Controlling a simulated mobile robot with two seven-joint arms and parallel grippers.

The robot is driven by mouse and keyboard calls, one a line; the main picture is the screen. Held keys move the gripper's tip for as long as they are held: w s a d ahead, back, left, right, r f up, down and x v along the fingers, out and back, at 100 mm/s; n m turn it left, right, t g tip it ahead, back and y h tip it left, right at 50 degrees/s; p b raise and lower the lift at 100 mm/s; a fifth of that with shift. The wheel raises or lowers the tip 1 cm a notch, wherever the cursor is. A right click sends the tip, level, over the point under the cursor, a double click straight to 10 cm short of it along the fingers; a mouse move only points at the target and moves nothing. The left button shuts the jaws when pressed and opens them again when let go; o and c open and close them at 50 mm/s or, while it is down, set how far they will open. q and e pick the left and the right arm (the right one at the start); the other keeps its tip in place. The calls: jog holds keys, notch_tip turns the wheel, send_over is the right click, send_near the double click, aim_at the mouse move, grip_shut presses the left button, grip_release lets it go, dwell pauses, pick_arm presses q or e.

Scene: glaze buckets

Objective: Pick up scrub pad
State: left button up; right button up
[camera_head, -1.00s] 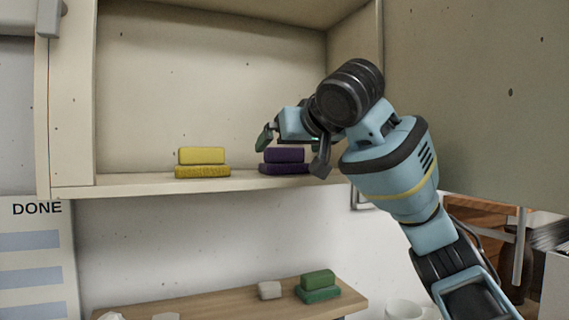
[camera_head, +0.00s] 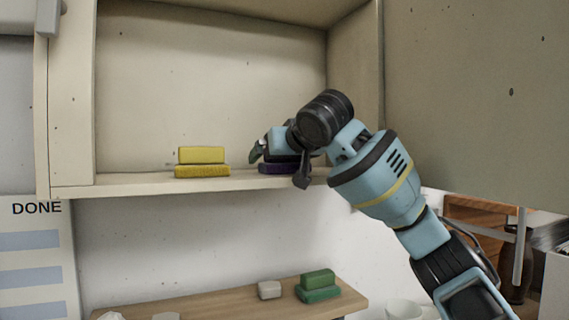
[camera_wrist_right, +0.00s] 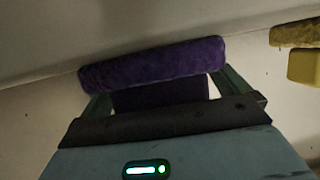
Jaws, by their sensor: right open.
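A purple scrub pad (camera_head: 284,168) sits on the cabinet shelf at centre, mostly hidden behind my right gripper in the head view. The right wrist view shows its wider fuzzy layer (camera_wrist_right: 155,64) against the shelf and a narrower dark purple block (camera_wrist_right: 160,94) closer to the hand. My right gripper (camera_head: 279,165) is open at the pad. In the wrist view its fingers (camera_wrist_right: 165,97) stand on either side of the narrower block; I cannot tell whether they touch it. My left gripper is not in view.
A yellow pad (camera_head: 202,163) sits to the left on the same shelf (camera_head: 130,186). Below, a wooden board (camera_head: 235,305) carries a green pad (camera_head: 318,286) and a small whitish block (camera_head: 269,290). The open cabinet door (camera_head: 470,90) is at right.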

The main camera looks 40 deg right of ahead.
jog(key=c, duration=0.7)
jog(key=shift+s+r, duration=0.1)
jog(key=shift+r, duration=4.95)
